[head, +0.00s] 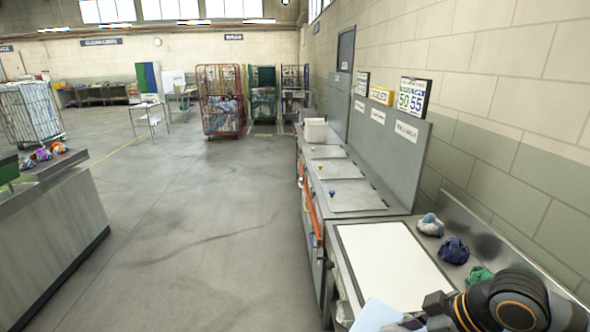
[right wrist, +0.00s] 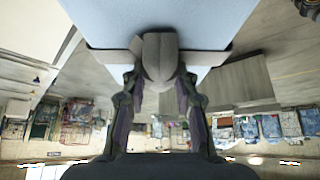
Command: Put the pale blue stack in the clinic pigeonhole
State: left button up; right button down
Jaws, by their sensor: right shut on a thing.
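The pale blue stack (head: 374,314) shows at the bottom edge of the head view, partly cut off, above the front of the right-hand counter. In the right wrist view the pale blue stack (right wrist: 150,18) fills the top middle as a flat, smooth slab. My right gripper (right wrist: 158,68) is shut on its edge; the grey fingertips meet there. In the head view my right arm comes in at the bottom right, and its gripper is mostly cut off. My left gripper is in neither view. I cannot make out a clinic pigeonhole in these frames.
A white panel (head: 393,265) lies on the near counter. White-blue (head: 430,224), navy (head: 454,250) and green (head: 480,277) cloth bundles sit beside it by the wall. A grey bench (head: 50,215) stands at left. Wire cages (head: 220,98) stand far back. The middle floor is clear.

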jog(key=shift+s+r+n, duration=0.15)
jog(key=shift+r+n, duration=0.05)
jog(key=shift+n, duration=0.1)
jog(key=shift+a+r, duration=0.15)
jog(key=shift+a, duration=1.15)
notch_tip(320, 180, down, 3)
jog(key=b, duration=0.2)
jog(key=shift+r+b, duration=0.1)
jog(key=shift+b, duration=0.25)
